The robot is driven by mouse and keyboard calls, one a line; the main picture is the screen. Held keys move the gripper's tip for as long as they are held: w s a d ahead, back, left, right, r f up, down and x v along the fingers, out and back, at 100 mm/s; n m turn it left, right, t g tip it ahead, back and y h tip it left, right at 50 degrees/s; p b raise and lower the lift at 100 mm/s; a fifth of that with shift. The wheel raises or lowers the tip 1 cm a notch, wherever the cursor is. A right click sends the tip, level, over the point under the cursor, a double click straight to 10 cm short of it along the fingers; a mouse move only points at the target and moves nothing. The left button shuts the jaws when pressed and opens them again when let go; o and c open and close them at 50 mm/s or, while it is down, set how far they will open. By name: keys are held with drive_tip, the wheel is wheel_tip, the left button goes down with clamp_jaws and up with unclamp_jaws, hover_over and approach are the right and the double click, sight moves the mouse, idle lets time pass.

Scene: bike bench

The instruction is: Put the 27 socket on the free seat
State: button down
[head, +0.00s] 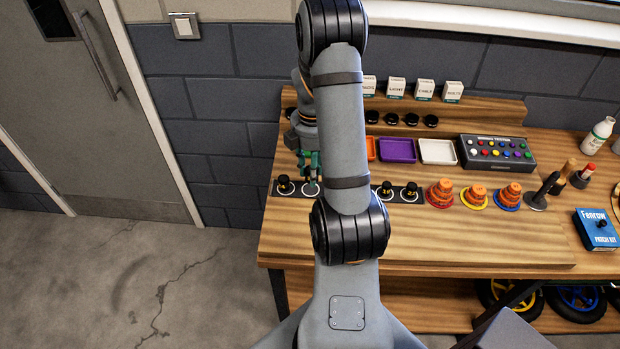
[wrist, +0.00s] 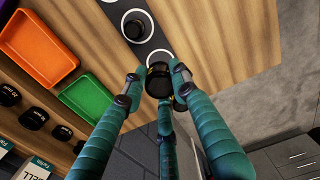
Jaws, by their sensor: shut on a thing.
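My gripper (wrist: 156,80), with teal fingers, is shut on a small black socket (wrist: 158,84); I cannot read its size mark. In the head view my gripper (head: 310,166) points down over the left part of the dark socket strip (head: 398,200). A white-ringed seat (wrist: 160,57) shows partly behind the held socket, and its ring (head: 311,190) shows below my fingertips in the head view. I cannot tell whether the socket touches it. A black socket (head: 285,185) stands at the strip's left end. Another socket (wrist: 136,25) stands on the neighbouring ring in the wrist view.
Two more sockets (head: 398,189) stand right of my arm, with orange stacked cones (head: 443,193) beyond. Orange (wrist: 38,45) and green (wrist: 86,101) trays lie behind the strip. Black caps (head: 391,119) sit on the rear step. Bare wood lies in front; the bench ends at left.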

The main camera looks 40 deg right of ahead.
sight(310, 189)
drive_tip(key=shift+w+a+f+p, duration=0.15)
drive_tip(key=shift+f+p, duration=0.25)
drive_tip(key=shift+f, duration=1.75)
drive_tip(key=shift+f, duration=0.1)
drive_tip(key=c, duration=1.4)
unclamp_jaws()
drive_tip(key=shift+o, duration=0.2)
drive_tip(key=shift+w+r, duration=0.1)
drive_tip(key=shift+r, duration=0.55)
wheel_tip(310, 189, up, 11)
drive_tip(key=shift+b, duration=0.5)
